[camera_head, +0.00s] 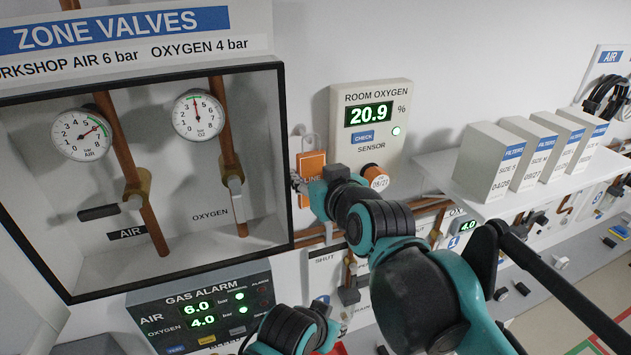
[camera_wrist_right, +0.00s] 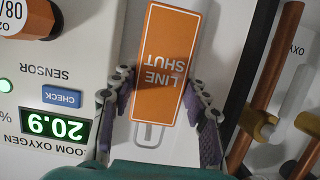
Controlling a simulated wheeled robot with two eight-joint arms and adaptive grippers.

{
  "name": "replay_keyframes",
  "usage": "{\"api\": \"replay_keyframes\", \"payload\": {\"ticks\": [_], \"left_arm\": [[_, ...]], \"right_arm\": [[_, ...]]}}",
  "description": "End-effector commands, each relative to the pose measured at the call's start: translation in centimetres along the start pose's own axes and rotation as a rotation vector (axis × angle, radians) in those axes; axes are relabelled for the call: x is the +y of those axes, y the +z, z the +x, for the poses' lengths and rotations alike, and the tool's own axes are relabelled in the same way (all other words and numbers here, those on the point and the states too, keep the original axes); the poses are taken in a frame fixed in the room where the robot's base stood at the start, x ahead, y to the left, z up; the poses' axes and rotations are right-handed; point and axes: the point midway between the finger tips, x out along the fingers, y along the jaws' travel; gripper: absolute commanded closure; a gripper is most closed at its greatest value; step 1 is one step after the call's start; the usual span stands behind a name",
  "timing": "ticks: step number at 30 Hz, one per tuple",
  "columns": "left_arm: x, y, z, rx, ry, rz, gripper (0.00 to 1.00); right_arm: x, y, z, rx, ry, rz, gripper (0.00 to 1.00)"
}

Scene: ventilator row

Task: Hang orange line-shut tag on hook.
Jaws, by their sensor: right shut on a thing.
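The orange tag (camera_head: 312,163), lettered LINE SHUT, is upright against a pale plate on the wall, between the valve cabinet and the oxygen sensor. My right gripper (camera_head: 300,184) is at its lower part and hides some of it in the head view. In the right wrist view the tag (camera_wrist_right: 165,62) appears upside down, between the two fingers of my right gripper (camera_wrist_right: 162,100), which is shut on its side edges. A grey rounded loop shape (camera_wrist_right: 148,135) shows at the tag's top end; I cannot tell whether the tag hangs on it.
The room oxygen sensor (camera_head: 372,140) is close to the right of the tag. The valve cabinet's dark frame (camera_head: 286,160) is close to the left. A white shelf (camera_head: 480,203) with filter boxes juts out at right. The gas alarm panel (camera_head: 205,308) is below.

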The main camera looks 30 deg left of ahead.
Motion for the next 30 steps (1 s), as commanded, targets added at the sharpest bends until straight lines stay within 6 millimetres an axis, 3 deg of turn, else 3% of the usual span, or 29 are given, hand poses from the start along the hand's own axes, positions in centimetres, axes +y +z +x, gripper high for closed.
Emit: {"api": "replay_keyframes", "payload": {"ticks": [15, 30], "left_arm": [[0.0, 0.5, 0.6, 0.000, 0.000, 0.000, 0.70], [0.0, 0.5, 0.7, 0.000, 0.000, 0.000, 0.70]], "right_arm": [[0.0, -0.2, 2.9, 0.000, 0.000, 0.000, 0.89], [0.0, 0.0, 3.4, 0.000, 0.000, 0.000, 0.89]]}}
